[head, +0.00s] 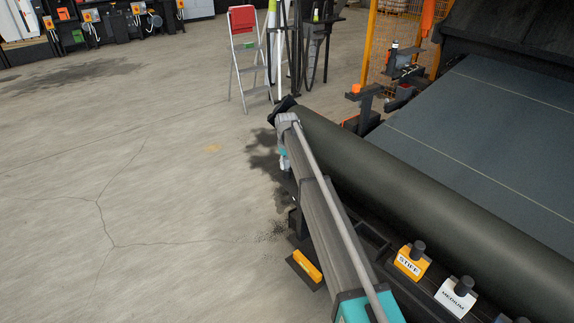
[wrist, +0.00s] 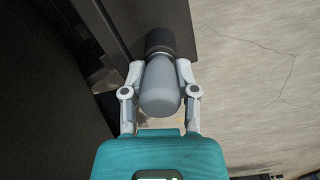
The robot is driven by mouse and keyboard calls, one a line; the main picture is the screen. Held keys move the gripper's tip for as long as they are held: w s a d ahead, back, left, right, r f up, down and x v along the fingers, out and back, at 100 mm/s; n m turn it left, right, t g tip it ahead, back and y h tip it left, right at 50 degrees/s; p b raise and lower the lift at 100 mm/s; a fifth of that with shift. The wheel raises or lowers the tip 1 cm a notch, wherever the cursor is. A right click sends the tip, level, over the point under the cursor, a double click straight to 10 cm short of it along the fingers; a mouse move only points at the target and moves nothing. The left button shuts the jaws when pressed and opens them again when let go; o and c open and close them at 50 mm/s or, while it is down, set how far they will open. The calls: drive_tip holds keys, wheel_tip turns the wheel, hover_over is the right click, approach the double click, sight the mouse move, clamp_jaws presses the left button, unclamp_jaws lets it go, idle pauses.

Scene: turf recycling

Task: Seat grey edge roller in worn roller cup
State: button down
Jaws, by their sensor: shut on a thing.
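In the wrist view my gripper (wrist: 160,72) is shut on the grey edge roller (wrist: 160,92), a smooth rounded cylinder with one finger on each side. A dark cylindrical piece (wrist: 159,42) sits in line with the roller's far end. I cannot tell whether it is part of the roller or the worn roller cup, or whether roller and cup touch. In the head view my gripper (head: 283,155) is beside the near-left end of the long dark roll, and my arm hides most of the grey roller there.
The long dark roll (head: 400,180) and the belt (head: 480,130) fill the right. A yellow block marked STIFF (head: 411,263) and a white block marked MEDIUM (head: 455,297) stand along the machine's edge. A stepladder (head: 247,60) stands behind. The concrete floor at left is clear.

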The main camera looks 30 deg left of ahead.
drive_tip(key=shift+c, duration=1.5)
unclamp_jaws()
drive_tip(key=shift+r, duration=0.15)
wheel_tip(320, 180, up, 11)
drive_tip(key=p, duration=1.1)
drive_tip(key=shift+f, duration=0.2)
drive_tip(key=shift+s+d+r, duration=0.1)
drive_tip(key=shift+d+r, duration=0.05)
drive_tip(key=shift+r, duration=0.05)
drive_tip(key=s+d, duration=0.3)
drive_tip(key=d, duration=0.5)
drive_tip(key=s+d+f+b, duration=0.1)
drive_tip(key=s+d, duration=0.3)
drive_tip(key=d, duration=0.4)
drive_tip(key=shift+f, duration=0.25)
drive_tip(key=shift+w+d+r, duration=0.1)
drive_tip(key=shift+w+d, duration=0.05)
